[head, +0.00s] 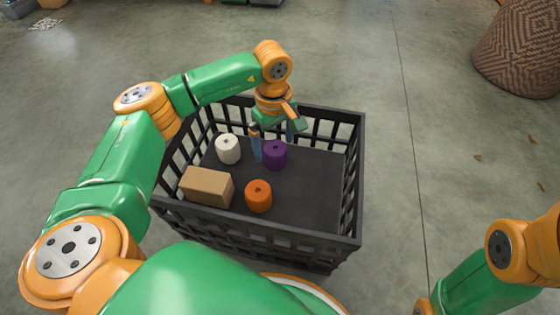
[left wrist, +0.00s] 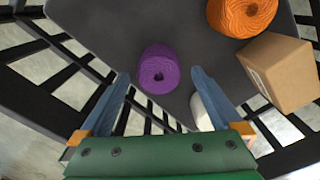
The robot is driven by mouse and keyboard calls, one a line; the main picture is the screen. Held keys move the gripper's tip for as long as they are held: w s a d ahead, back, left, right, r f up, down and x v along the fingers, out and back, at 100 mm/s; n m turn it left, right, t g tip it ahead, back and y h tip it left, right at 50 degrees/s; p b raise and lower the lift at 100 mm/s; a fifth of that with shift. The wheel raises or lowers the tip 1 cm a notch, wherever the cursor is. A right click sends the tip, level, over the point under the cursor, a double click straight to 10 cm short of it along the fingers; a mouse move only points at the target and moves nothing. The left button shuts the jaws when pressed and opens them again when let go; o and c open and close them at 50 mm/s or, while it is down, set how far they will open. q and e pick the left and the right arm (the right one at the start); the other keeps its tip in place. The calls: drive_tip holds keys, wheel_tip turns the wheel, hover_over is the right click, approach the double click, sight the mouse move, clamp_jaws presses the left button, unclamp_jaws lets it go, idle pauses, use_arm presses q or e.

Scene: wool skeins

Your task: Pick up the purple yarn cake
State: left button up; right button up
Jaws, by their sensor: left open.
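The purple yarn cake (head: 275,155) stands on the floor of a black crate (head: 350,205), right of the white one. In the left wrist view the purple yarn cake (left wrist: 159,69) lies ahead of the fingertips, between their lines. My left gripper (head: 272,150) reaches down into the crate, open and empty, with one blue finger left of the purple cake and the other near its upper right. Both open fingers of my left gripper (left wrist: 160,80) also show in the wrist view. My right gripper is out of view; only part of that arm shows at lower right.
In the crate are a white yarn cake (head: 228,149), an orange yarn cake (head: 258,196) and a cardboard box (head: 207,186). The right part of the crate floor is bare. Slatted walls surround it. A woven basket (head: 520,48) stands at the upper right on the concrete floor.

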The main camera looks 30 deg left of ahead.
sight(275, 148)
use_arm(q)
wheel_tip(275, 148, down, 4)
drive_tip(key=shift+d+r+b, duration=0.1)
drive_tip(key=shift+r+b, duration=0.15)
drive_tip(key=shift+b, duration=0.35)
drive_tip(key=shift+r, duration=0.15)
drive_tip(key=shift+c, duration=0.4)
drive_tip(key=c, duration=1.3)
